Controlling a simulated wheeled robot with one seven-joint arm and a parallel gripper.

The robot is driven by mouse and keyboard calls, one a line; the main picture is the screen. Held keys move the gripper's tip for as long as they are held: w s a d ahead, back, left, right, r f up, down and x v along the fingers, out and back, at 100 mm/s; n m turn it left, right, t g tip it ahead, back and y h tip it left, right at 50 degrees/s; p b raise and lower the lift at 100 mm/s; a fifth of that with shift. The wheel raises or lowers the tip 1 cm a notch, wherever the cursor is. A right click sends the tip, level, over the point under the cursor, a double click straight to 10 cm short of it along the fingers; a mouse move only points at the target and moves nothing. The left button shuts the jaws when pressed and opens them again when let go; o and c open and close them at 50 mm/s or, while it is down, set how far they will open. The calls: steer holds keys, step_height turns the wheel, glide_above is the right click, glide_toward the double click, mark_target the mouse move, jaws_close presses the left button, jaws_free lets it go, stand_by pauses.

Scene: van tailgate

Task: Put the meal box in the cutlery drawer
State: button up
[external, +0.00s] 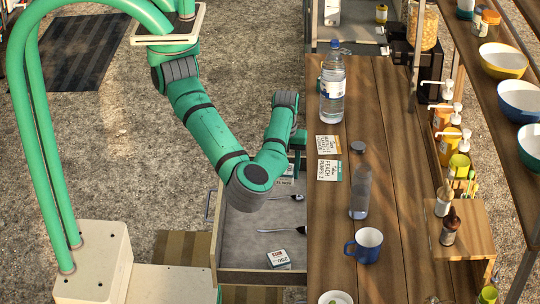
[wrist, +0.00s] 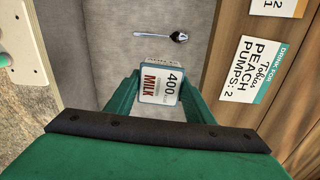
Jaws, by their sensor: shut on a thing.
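My gripper (wrist: 160,98) is shut on a small white box (wrist: 160,83) with a blue edge, whose label reads "400" and "MILK". Only part of this box (external: 286,181) shows below my gripper in the external view. The box is over the open cutlery drawer (external: 248,225), at its far end. I cannot tell whether it touches the drawer floor. Another small white box (external: 279,258), marked "200", lies in the drawer's near right corner. No label that I can read says meal.
A spoon (wrist: 160,37) and another piece of cutlery (external: 276,230) lie on the drawer's grey floor. The wooden counter (external: 335,215) stands along the drawer's right side, with label cards, a water bottle (external: 333,90), a grey bottle (external: 360,185) and a blue mug (external: 365,245).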

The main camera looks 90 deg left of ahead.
steer(key=shift+n, duration=0.5)
steer(key=s+d+f, duration=0.2)
steer(key=s+f, duration=0.1)
glide_above(274, 215)
step_height(274, 215, down, 6)
steer(key=shift+a+r, duration=0.1)
steer(key=shift+f, duration=2.15)
steer(key=o, duration=1.2)
steer(key=shift+f, duration=0.1)
steer(key=shift+c, duration=0.2)
step_height(274, 215, up, 12)
steer(key=shift+r, duration=0.15)
